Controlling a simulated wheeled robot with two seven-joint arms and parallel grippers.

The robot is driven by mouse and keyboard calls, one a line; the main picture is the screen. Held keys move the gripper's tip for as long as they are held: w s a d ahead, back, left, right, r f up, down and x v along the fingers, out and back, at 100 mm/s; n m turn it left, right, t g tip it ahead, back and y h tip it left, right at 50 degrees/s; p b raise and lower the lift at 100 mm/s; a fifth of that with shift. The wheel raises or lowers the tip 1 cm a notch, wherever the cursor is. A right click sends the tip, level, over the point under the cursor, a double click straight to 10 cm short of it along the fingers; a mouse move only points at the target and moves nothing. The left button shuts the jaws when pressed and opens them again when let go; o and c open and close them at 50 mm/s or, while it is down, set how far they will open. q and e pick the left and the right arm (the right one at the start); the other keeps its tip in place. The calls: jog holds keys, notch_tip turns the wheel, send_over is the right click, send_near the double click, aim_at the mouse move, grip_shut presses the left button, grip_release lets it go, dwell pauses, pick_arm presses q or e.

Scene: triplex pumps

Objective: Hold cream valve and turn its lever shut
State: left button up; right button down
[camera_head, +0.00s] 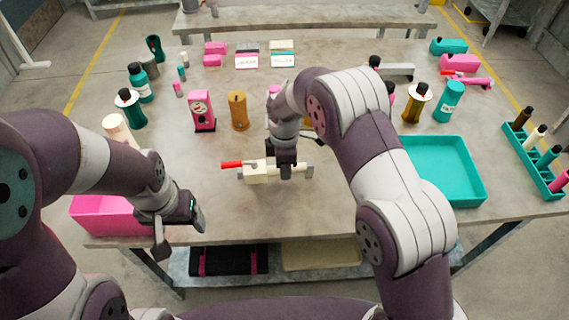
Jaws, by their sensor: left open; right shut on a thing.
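The cream valve (257,173) is at the middle of the table's front half, with its body running left to right. Its red lever (232,164) sticks out to the left from the top of the body. My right gripper (287,173) comes down from above and is shut on the right part of the cream valve, hiding some of it. My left gripper (180,230) is open and empty at the table's front edge, left of and nearer than the valve. I cannot tell whether the valve touches the table.
A pink bin (105,216) stands at the front left and a teal tray (447,195) at the right. Several bottles line both sides. The table is clear between my grippers.

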jog(key=shift+f+b, duration=1.15)
jog(key=shift+f, duration=0.9)
dwell(0.5)
